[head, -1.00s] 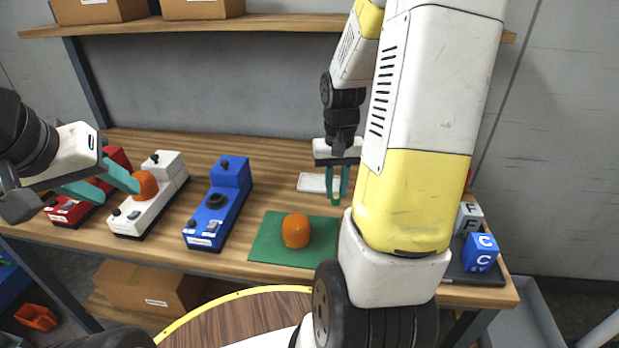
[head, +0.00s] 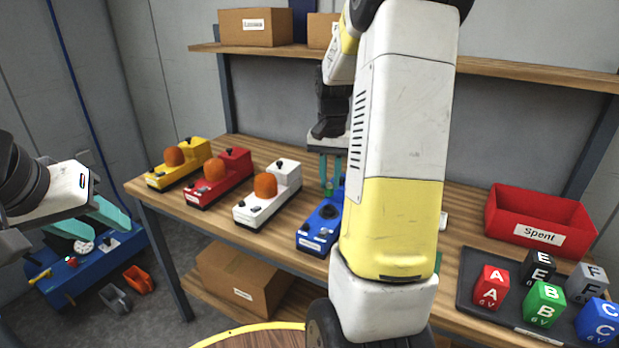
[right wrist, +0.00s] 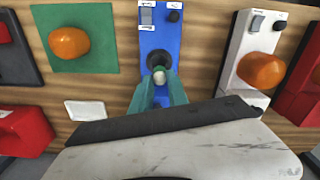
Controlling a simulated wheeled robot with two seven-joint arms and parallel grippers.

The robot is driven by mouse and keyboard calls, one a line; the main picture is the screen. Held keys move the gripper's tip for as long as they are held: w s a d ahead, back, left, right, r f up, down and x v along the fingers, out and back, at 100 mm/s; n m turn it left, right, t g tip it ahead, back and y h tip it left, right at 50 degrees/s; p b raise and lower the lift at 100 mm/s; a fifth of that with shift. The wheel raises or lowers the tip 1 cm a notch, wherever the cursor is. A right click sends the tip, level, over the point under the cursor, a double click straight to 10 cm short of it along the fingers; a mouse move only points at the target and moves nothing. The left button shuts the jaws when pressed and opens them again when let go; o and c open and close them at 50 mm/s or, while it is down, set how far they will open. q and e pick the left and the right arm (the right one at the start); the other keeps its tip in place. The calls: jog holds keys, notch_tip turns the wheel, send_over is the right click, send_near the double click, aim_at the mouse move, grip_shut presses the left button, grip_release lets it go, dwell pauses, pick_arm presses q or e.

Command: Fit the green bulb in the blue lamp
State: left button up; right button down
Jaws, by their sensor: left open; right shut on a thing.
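The blue lamp (head: 318,228) stands on the table, partly behind my right arm. Its dark round socket (right wrist: 160,60) is uncovered in the right wrist view. My right gripper (head: 330,186) is shut on the green bulb (head: 329,190), just above the blue lamp. In the right wrist view the fingers (right wrist: 160,88) hold the bulb, whose pale metal end (right wrist: 159,77) shows right beside the socket. I cannot tell whether they touch. An orange dome (right wrist: 68,42) lies on the green mat (right wrist: 100,64). My left gripper (head: 98,220) is open and empty, left of the table.
White (head: 268,196), red (head: 218,178) and yellow (head: 178,165) lamps with orange domes stand to the left. A red "Spent" bin (head: 540,217) and a dark tray (head: 478,268) of lettered cubes are at right. A blue toolbox (head: 95,268) is on the floor. A shelf (head: 490,68) runs above.

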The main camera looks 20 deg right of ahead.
send_over(329, 212)
jog(key=shift+f, duration=2.9)
jog(key=shift+f, duration=0.2)
jog(key=c, duration=1.2)
grip_release()
jog(key=shift+r, duration=3.9)
jog(key=shift+a, duration=0.1)
jog(key=s+a+r+n+t+y, duration=0.1)
jog(key=s+a+r+n+t, duration=0.2)
jog(key=s+a+r, duration=0.2)
jog(key=s+a+r+n+t+y, duration=0.1)
jog(key=s+a+r+n+t, duration=0.2)
jog(key=s+a, duration=0.9)
notch_tip(329, 212, up, 2)
jog(key=shift+s+r+n, duration=0.2)
jog(key=shift+s+n, duration=0.35)
jog(key=shift+n, duration=0.25)
